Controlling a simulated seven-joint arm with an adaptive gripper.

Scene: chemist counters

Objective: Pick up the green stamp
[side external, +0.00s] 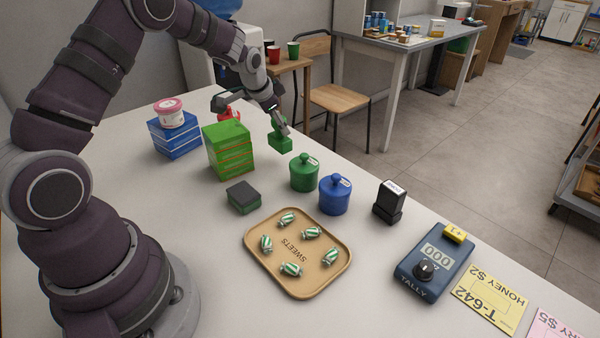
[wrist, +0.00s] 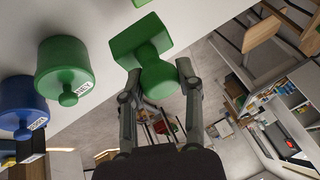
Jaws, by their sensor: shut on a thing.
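The green stamp (side external: 280,142) has a square block base and a rounded handle. In the side view it is near the table's far edge, behind the green lidded jar. My gripper (side external: 281,128) comes down on it from above and is shut on its handle. In the wrist view the stamp (wrist: 138,40) shows its block and round knob, with the fingers of my gripper (wrist: 160,76) on either side of the knob. I cannot tell whether its base touches the table.
A green jar (side external: 304,172) and a blue jar (side external: 335,194) stand close by. Green boxes (side external: 229,150), blue boxes (side external: 174,137) and a red object (side external: 229,113) are to the left. A sweets tray (side external: 258,277), black stamp (side external: 389,202) and tally counter (side external: 434,262) lie nearer.

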